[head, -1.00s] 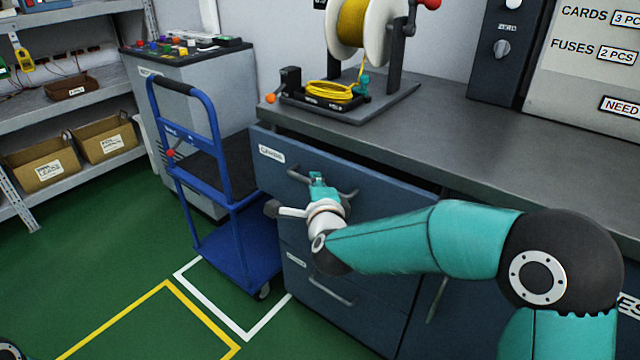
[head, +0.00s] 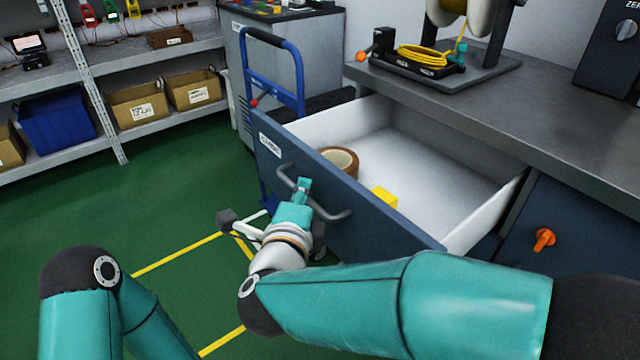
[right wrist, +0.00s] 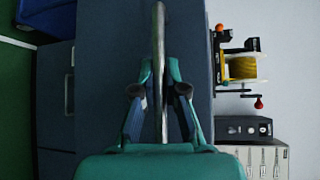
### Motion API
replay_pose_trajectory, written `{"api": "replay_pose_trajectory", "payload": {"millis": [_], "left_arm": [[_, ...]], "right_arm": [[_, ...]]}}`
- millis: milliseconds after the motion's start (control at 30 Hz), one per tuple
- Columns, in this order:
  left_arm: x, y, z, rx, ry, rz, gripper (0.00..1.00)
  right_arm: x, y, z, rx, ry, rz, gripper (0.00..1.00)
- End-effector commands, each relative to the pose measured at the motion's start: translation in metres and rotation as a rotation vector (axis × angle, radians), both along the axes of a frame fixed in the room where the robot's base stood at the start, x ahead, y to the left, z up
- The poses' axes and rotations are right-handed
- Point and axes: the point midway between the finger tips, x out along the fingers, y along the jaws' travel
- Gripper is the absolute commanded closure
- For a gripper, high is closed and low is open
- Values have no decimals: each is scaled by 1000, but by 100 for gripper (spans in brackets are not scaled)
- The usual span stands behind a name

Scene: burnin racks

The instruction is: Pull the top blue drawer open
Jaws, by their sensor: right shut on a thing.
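The top blue drawer (head: 385,215) stands well open in the head view, its white inside showing. A roll of brown tape (head: 340,160) and a yellow block (head: 384,198) lie in it behind the front. My right gripper (head: 303,188) is shut on the grey bar handle (head: 328,212) of the drawer front. In the right wrist view both fingers (right wrist: 160,92) sit on either side of the handle (right wrist: 159,45). My left arm shows at the lower left of the head view, but its gripper is out of view.
A blue trolley (head: 272,65) stands just left of the drawer. The grey worktop (head: 540,125) above carries a spool stand with yellow cable (head: 422,55). Shelves with boxes (head: 138,105) line the left wall. Green floor (head: 180,180) is free left of the drawer.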

Motion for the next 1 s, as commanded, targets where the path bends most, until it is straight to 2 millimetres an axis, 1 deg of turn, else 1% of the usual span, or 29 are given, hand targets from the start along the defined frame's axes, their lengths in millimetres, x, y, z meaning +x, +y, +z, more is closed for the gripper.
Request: {"api": "replay_pose_trajectory", "payload": {"millis": [33,200,500,533,667,700,1000], "left_arm": [[0,0,-1,0,0,0,60],[0,0,-1,0,0,0,60],[0,0,-1,0,0,0,60],[0,0,-1,0,0,0,60],[0,0,-1,0,0,0,60],[0,0,-1,0,0,0,60],[0,0,0,0,0,0,60]], "right_arm": [[-3,3,-6,-4,12,0,100],[-7,7,-6,-3,13,-1,100],[-7,8,-6,-3,14,-2,100],[-7,8,-6,-3,14,-2,87],[-7,8,-6,-2,13,-2,66],[-7,8,-5,-2,12,-1,63],[-6,9,-1,2,5,1,63]]}}
